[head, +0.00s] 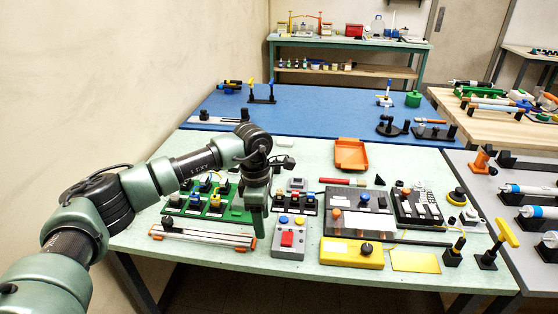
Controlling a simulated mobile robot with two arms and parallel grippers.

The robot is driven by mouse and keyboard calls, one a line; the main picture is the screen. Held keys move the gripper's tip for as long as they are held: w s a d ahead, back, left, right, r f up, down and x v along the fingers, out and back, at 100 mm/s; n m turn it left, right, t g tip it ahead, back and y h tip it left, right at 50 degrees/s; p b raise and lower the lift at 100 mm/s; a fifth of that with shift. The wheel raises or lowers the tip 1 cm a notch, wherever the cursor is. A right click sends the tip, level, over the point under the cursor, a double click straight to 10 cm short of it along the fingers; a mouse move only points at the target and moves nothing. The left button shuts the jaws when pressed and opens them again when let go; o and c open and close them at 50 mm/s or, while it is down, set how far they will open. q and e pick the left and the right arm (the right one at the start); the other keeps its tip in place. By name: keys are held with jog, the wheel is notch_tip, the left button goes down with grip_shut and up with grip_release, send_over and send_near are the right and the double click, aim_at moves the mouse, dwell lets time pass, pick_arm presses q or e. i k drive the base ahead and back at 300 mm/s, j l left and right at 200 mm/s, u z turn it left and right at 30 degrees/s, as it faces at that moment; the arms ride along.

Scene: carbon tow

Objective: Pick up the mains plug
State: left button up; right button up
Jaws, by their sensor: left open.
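My left arm comes in from the left. Its gripper (259,232) points down over the front left part of the pale green table (190,264), between the green board and the grey box with buttons. It is open, and I see nothing held in it. I cannot pick out the mains plug for certain. A small black piece (458,244) with a thin yellow cord stands in a black holder at the front right of the table; it may be a plug, but it is too small to tell. My right gripper is not in view.
A green board (218,213) with switches lies left of the gripper, a grey button box (289,240) right of it. A yellow box (350,253), black panels (351,222) and an orange tray (350,154) stand further right. The back left of the table is fairly clear.

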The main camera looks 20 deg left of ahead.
aim_at(277, 169)
jog(key=i+j, duration=0.15)
jog(key=i, duration=0.2)
jog(key=i+j, duration=0.15)
jog(key=i, duration=0.25)
jog(key=i+j, duration=0.15)
jog(key=i, duration=0.2)
